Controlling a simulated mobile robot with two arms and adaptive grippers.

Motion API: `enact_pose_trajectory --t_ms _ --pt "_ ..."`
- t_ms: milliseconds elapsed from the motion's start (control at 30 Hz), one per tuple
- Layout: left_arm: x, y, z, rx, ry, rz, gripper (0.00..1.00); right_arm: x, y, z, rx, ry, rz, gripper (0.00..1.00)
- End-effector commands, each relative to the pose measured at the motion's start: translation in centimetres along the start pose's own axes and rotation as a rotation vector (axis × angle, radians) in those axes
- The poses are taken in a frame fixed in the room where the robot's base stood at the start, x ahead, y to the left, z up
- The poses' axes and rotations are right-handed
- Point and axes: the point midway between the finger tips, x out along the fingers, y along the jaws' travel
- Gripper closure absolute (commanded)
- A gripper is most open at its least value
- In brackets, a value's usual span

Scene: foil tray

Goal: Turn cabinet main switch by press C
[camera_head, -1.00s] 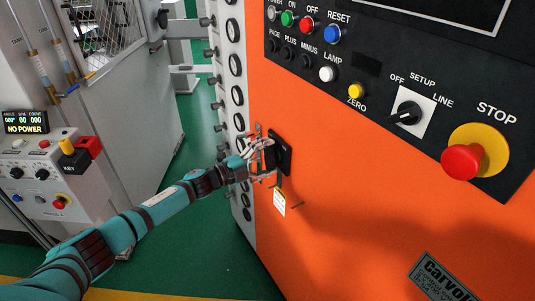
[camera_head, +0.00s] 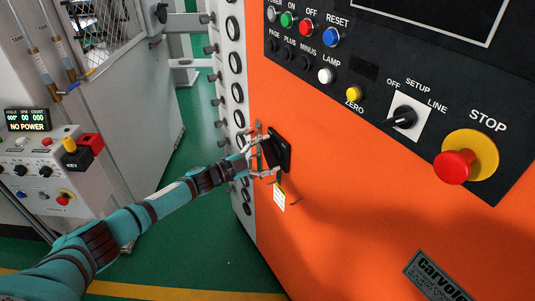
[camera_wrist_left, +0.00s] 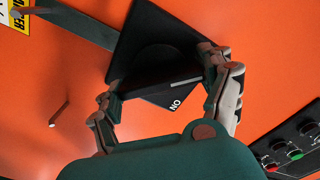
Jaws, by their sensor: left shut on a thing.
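The cabinet's main switch (camera_head: 284,151) is a black square plate with a turning handle on the orange cabinet front. In the left wrist view the switch (camera_wrist_left: 150,30) shows its round hub, a dark handle and a white mark lettered ON, seen upside down. My left gripper (camera_head: 262,152) comes in from the left and is shut on the handle. In the left wrist view its two fingers (camera_wrist_left: 165,84) lie at opposite ends of the handle. The fingers partly hide the handle in the head view. My right gripper is not in view.
A tag (camera_head: 279,197) hangs below the switch. The control panel above holds several buttons, a black selector (camera_head: 404,117) and a red stop button (camera_head: 454,167). A grey machine (camera_head: 40,170) with a NO POWER display stands left. Green floor lies between.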

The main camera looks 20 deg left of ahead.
Motion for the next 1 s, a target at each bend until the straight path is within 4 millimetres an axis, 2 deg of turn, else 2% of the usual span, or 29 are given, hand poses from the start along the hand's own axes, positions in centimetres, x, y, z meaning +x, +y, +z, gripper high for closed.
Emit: enact_pose_trajectory --t_ms 300,333,500,800,867,1000 --pt "-0.1 0.1 0.1 -0.009 -0.003 0.000 0.53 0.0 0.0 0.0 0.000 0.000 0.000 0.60" --pt "-0.1 0.1 0.1 -0.010 -0.003 0.000 0.19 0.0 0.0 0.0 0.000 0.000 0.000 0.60" --pt "-0.1 0.1 0.1 -0.007 -0.002 0.000 0.00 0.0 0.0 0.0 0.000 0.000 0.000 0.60" --pt "-0.4 0.0 0.1 -0.005 -0.002 0.000 0.00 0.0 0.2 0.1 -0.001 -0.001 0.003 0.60" --pt "-0.9 0.1 0.2 -0.005 -0.003 0.000 0.00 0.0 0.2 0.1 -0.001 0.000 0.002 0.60" --pt "-3.3 0.1 0.2 -0.006 -0.005 0.001 0.00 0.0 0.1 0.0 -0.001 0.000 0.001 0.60"
